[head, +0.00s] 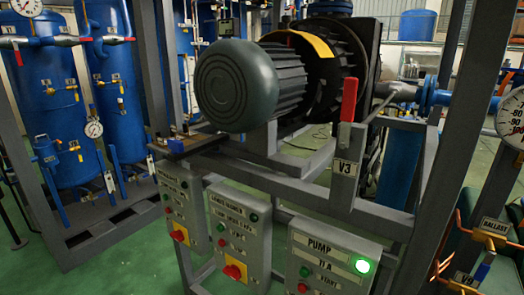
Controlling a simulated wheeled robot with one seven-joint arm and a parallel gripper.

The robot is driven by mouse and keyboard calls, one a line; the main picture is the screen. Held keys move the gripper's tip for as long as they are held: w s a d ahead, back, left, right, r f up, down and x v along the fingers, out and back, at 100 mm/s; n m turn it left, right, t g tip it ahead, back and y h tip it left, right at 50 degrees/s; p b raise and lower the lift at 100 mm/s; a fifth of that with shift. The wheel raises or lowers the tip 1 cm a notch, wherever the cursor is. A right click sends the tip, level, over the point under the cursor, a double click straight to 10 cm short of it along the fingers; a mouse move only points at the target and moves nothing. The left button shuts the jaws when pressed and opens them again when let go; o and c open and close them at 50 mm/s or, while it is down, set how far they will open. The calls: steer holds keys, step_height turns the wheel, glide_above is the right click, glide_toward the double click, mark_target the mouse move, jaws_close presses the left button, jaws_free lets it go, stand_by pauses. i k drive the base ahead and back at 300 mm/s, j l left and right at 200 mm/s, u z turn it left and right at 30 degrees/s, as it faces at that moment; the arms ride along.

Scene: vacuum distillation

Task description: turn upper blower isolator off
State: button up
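Two grey control boxes with red rotary isolator handles on yellow plates hang on the frame below the big motor. The left box (176,205) has its isolator (180,236) low on its front; its label is too blurred to read. The middle box (233,228) has a label that seems to read "large blower", and its isolator (234,271) sits near its bottom. I cannot tell from the labels which is the upper blower isolator, nor the exact handle positions. Each box also has small green and red buttons. My gripper is not in view.
A pump box (328,258) with a lit green lamp (362,266) stands right of them. A red-handled valve V3 (348,105) rises above. The dark motor (236,86) and frame post (437,150) flank the area. Green floor (110,270) is open at lower left.

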mark_target(178, 235)
steer(key=i+j, duration=0.15)
steer(key=j, duration=0.25)
steer(key=i+j, duration=0.2)
steer(key=j, duration=0.2)
steer(key=i+j, duration=0.15)
steer(key=j, duration=0.25)
steer(key=i+j, duration=0.15)
steer(key=j, duration=0.25)
steer(key=i+j, duration=0.15)
steer(key=j, duration=0.25)
steer(key=i+j, duration=0.2)
steer(key=j, duration=0.2)
steer(key=i+j, duration=0.15)
steer(key=j, duration=0.9)
steer(key=k+j, duration=0.1)
steer(key=j, duration=0.55)
steer(key=i+z, duration=0.05)
